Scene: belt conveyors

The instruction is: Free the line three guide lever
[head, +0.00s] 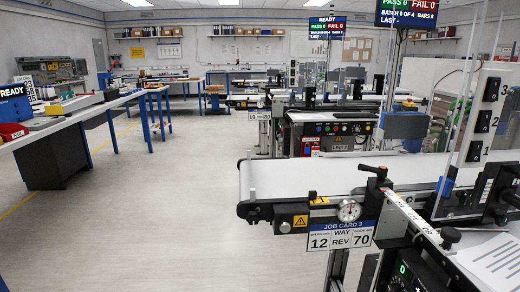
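The nearest belt conveyor (320,172) carries a sign reading JOB CARD 3 (341,234), with 12 WAY and REV 70 on it. A small dark lever (372,169) with a reddish end sits on a black clamp block (377,187) at the belt's near side. A pale marked bar (410,215) runs from the block toward a black knob (450,235) at lower right. I cannot tell whether this lever is the guide lever, or whether it is locked. Neither of my grippers is in view.
A panel with numbered black switches (482,121) stands at right. A paper sheet (492,262) lies at lower right. More conveyors stand behind. A blue-legged bench (75,118) is at left; the floor (150,215) between is clear.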

